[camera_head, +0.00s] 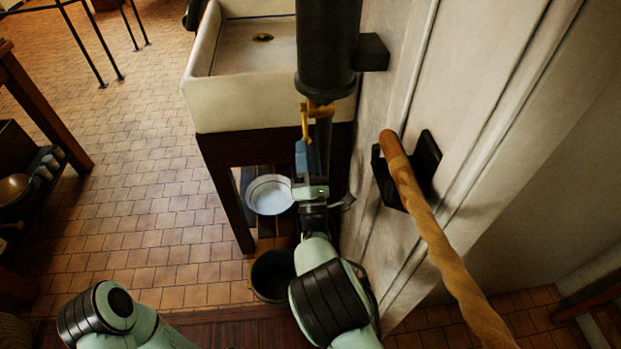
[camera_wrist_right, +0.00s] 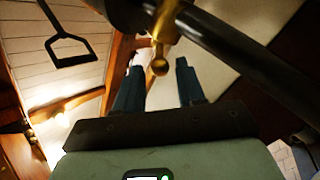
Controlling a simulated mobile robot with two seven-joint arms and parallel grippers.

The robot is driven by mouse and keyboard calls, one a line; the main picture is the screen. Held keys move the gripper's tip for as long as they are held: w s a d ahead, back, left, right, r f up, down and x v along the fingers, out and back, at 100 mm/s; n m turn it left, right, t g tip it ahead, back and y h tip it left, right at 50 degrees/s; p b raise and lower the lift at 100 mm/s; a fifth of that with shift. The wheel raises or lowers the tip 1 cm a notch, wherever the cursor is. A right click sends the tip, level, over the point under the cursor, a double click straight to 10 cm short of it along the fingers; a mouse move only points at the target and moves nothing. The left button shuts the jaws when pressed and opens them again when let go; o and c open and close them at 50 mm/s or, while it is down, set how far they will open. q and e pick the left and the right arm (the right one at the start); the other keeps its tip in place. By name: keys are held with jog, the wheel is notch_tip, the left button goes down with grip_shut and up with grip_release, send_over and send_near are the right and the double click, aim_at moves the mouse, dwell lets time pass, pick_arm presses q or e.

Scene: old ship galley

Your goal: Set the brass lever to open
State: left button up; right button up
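The brass lever (camera_head: 306,119) hangs under the lower end of a dark vertical cylinder (camera_head: 327,45), beside the pale sink. In the right wrist view the lever (camera_wrist_right: 162,35) ends in a round knob. My right gripper (camera_head: 309,148) is just below the lever in the head view. In the right wrist view its two blue fingers (camera_wrist_right: 160,75) stand apart, with the knob showing between their tips. I see no finger closed on the lever; whether one touches it I cannot tell. My left gripper is outside both views; only part of the left arm shows.
The sink (camera_head: 222,105) stands on a wooden frame with a white bowl (camera_head: 270,195) on its shelf and a dark bucket (camera_head: 272,276) below. A black wall bracket (camera_head: 425,165) and a rope-like wooden rail (camera_head: 440,245) are on the right. Tiled floor lies open at left.

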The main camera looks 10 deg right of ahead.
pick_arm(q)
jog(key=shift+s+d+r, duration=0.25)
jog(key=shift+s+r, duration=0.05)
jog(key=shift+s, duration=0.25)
pick_arm(e)
jog(key=v, duration=0.8)
jog(key=shift+s+f, duration=0.1)
